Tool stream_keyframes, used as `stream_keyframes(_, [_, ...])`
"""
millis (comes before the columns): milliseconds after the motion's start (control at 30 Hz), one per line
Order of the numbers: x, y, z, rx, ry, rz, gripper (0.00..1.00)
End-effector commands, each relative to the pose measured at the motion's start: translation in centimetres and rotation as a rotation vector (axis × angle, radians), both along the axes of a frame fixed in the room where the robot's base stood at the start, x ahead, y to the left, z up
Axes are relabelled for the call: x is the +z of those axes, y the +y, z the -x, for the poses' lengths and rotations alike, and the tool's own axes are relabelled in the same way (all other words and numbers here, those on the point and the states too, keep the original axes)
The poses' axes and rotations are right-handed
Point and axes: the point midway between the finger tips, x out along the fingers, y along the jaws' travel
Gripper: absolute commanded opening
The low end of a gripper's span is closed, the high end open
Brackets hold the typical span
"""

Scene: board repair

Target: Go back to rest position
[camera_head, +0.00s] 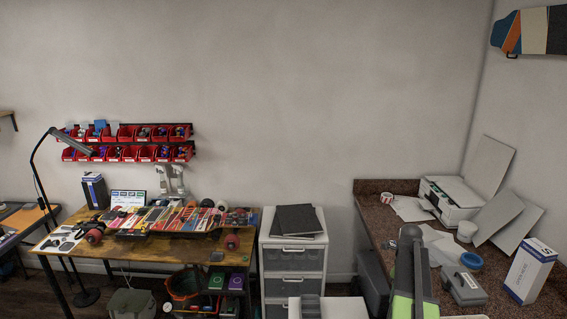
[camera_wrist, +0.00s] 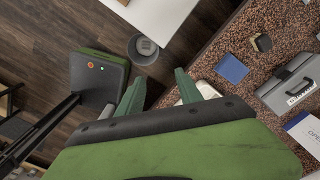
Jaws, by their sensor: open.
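My gripper (camera_wrist: 158,90) shows in the wrist view with its two green fingers apart and nothing between them. It points over the wooden floor, beside the edge of the speckled counter (camera_wrist: 214,52). In the head view my raised arm stands at the lower right, in front of the counter (camera_head: 378,219). The fingers cannot be made out clearly there.
A grey bin (camera_wrist: 144,48) stands on the floor beyond the fingers. A wooden workbench (camera_head: 190,250) with a skateboard and a drawer unit (camera_head: 292,258) stand left.

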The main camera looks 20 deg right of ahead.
Motion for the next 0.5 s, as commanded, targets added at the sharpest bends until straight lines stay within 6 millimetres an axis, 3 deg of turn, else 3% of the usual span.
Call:
stream_keyframes(33, [-1.9, 4.4, -1.9, 0.068, 0.0, 0.0, 0.42])
stream_keyframes(100, [-3.1, 10.0, -4.1, 0.183, 0.0, 0.0, 0.42])
stream_keyframes(233, [-5.4, 21.0, -6.3, 0.491, 0.0, 0.0, 0.42])
stream_keyframes(367, [-7.4, 31.3, -6.1, 0.886, 0.001, 0.0, 0.42])
stream_keyframes(500, [-9.3, 40.6, -3.5, 1.405, 0.001, -0.002, 0.42])
